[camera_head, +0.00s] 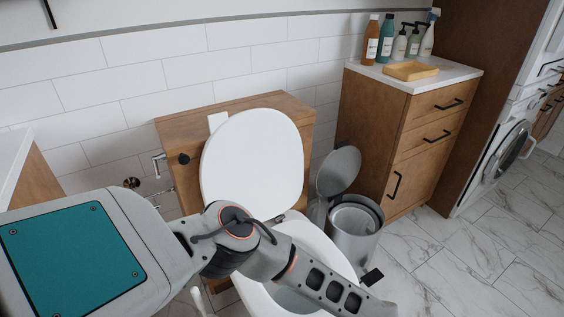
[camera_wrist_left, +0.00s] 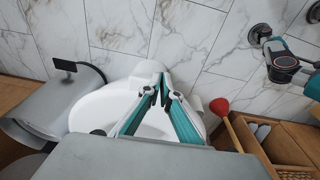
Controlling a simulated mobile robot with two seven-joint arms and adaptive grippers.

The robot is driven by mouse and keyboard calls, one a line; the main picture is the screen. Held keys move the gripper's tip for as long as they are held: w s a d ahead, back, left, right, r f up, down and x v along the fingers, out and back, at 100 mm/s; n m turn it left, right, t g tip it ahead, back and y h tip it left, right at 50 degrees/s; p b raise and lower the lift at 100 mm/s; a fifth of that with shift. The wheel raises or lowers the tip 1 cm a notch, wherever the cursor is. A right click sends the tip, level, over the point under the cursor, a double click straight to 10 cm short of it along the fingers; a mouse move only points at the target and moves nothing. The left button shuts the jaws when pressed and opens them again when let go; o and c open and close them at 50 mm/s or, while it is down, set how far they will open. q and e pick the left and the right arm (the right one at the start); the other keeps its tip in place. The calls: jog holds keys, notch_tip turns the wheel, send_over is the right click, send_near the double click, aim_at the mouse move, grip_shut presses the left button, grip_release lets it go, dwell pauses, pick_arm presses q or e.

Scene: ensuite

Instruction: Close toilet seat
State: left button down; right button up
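The white toilet lid (camera_head: 252,155) stands raised, leaning back against the wooden cistern box (camera_head: 290,108). Its whole face is plain white in the head view. Below it is the white toilet bowl (camera_head: 322,242), open at the top and partly hidden by my left arm. My left gripper (camera_wrist_left: 165,88) shows from above in the wrist view, its two teal-sided fingers converging with the tips together, nothing visible between them. The bowl (camera_wrist_left: 112,108) lies beneath it there. In the head view the gripper reaches across the bowl toward its right side, apart from the lid. My right gripper is not in view.
A metal bin (camera_head: 354,232) with its lid up stands close to the toilet's right. A wooden cabinet (camera_head: 412,125) with bottles stands beyond it. The marble floor (camera_head: 480,250) at right is clear. A red-headed tool (camera_wrist_left: 220,106) and wooden shelf (camera_wrist_left: 280,146) show in the wrist view.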

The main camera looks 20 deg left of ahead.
pick_arm(q)
notch_tip(320, 180, up, 4)
jog(key=p, duration=0.3)
jog(key=s+d+r, duration=0.2)
jog(key=s+d, duration=0.4)
jog(key=d, duration=0.1)
jog(key=shift+d+r+p, duration=0.2)
jog(key=shift+d+p, duration=0.1)
jog(key=shift+d, duration=0.05)
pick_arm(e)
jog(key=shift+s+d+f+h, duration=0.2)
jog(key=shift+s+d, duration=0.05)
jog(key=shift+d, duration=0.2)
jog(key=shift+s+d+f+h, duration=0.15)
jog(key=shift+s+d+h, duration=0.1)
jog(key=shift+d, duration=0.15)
